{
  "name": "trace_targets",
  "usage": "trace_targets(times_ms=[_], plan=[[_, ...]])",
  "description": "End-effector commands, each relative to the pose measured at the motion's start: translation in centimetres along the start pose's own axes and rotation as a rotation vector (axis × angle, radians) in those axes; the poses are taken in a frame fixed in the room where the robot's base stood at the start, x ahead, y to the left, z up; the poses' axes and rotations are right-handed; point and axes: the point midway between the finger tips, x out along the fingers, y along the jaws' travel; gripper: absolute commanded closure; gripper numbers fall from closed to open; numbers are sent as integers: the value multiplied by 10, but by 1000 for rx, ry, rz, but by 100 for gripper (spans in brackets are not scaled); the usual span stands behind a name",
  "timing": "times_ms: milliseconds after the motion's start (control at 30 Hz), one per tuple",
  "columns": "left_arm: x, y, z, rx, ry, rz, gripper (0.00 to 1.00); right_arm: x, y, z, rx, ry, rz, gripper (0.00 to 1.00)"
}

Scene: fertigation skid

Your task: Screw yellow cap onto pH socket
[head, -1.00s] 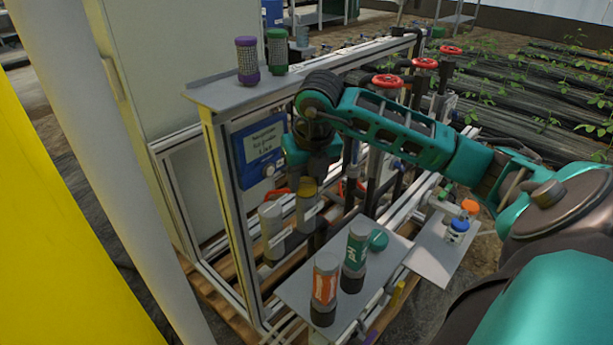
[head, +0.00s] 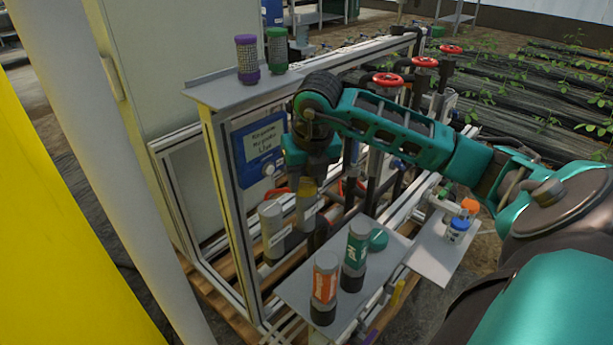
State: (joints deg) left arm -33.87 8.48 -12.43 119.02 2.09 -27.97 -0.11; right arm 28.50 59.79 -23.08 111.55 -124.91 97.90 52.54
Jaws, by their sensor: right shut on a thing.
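The yellow cap (head: 307,187) is at the top of the right-hand grey cylindrical socket (head: 306,214), whose label is too small to read. My right gripper (head: 310,178) points down from above and is shut on the cap. The fingers partly hide the cap, so I cannot tell how tightly it sits on the socket. A second grey socket (head: 272,232) stands just to the left, with a label I cannot read. My left gripper is not in view.
A tray (head: 290,292) in front holds an orange-labelled probe (head: 325,283), a green pH probe (head: 355,250) and a green cap (head: 378,239). A panel display (head: 264,145) is behind left. Purple (head: 247,60) and green (head: 277,50) containers stand on the upper shelf. Red valve wheels (head: 388,80) are behind my arm.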

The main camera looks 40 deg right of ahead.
Motion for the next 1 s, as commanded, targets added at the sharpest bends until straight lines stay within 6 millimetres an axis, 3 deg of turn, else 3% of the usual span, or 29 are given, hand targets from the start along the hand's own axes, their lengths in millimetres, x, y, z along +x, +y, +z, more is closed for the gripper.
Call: trace_targets(times_ms=[200, 567, 800, 1000], plan=[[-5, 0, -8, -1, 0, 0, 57, -2, 2, 1, 185, 0, -50, 92], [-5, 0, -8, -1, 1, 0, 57, -1, 1, 1, 224, -1, -61, 92], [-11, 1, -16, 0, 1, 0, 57, -2, 2, 1, 424, 0, -117, 92], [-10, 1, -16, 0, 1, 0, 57, 0, 2, 1, 465, -1, -128, 92]])
